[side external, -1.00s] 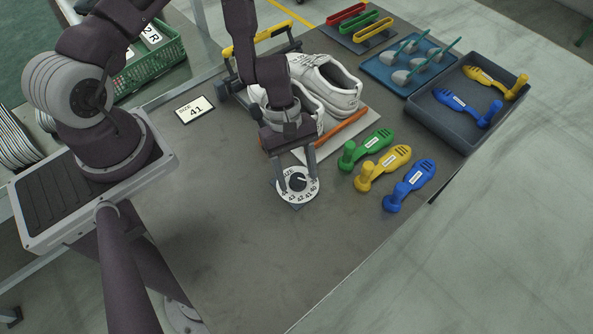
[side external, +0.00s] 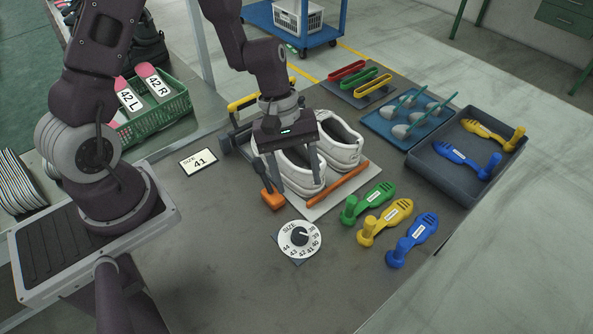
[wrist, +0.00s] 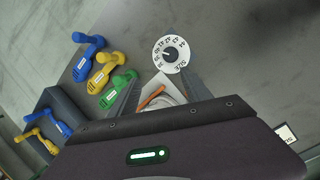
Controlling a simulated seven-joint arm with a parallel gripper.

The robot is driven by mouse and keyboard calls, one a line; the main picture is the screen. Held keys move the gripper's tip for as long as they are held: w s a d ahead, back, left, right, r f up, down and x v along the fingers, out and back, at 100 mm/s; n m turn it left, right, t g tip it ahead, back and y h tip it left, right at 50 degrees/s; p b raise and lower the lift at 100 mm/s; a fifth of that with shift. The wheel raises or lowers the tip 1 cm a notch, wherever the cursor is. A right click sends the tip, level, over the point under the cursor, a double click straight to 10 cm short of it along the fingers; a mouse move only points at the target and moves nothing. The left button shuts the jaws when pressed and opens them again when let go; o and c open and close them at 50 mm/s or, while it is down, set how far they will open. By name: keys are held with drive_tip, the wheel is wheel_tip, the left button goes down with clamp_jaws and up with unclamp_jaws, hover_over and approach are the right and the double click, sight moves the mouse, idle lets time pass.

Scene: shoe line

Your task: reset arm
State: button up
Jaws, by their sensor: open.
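My gripper (side external: 296,180) is raised above the table, in front of the white shoes (side external: 338,145) in the side view. Its fingers are apart with nothing between them. In the wrist view the gripper (wrist: 163,92) points toward the table, and its fingers are partly hidden by its own dark body. The white size dial (side external: 314,249), with a dark centre knob, lies on the table below and clear of the gripper. The dial also shows in the wrist view (wrist: 182,53). The dial's exact setting is too small to read surely.
A size 41 card (side external: 198,162) lies left. An orange-headed tool (side external: 272,199) and orange bar (side external: 338,187) are near the shoes. Green (side external: 375,197), yellow (side external: 393,214) and blue (side external: 418,230) foot-shaped pieces lie right. A dark tray (side external: 440,183) holds two more.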

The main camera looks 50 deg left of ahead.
drive_tip(key=s+a+r+m+t+y, duration=0.15)
drive_tip(key=r+m, duration=0.25)
drive_tip(key=r, duration=0.4)
drive_tip(key=s+r+m+t+y, duration=0.1)
drive_tip(key=s+r+m+t, duration=0.15)
drive_tip(key=r, duration=0.55)
drive_tip(key=s+a+r+m, duration=0.2)
drive_tip(key=s+r, duration=0.1)
drive_tip(key=s, duration=0.2)
drive_tip(key=s+a+r+m+t+y, duration=0.1)
drive_tip(key=s+a+r+m, duration=0.1)
drive_tip(key=s, duration=0.4)
wheel_tip(320, 180, up, 2)
drive_tip(key=shift+r+m+t, duration=0.15)
drive_tip(key=shift+m+t, duration=0.15)
drive_tip(key=shift+m, duration=0.35)
drive_tip(key=shift+a, duration=0.1)
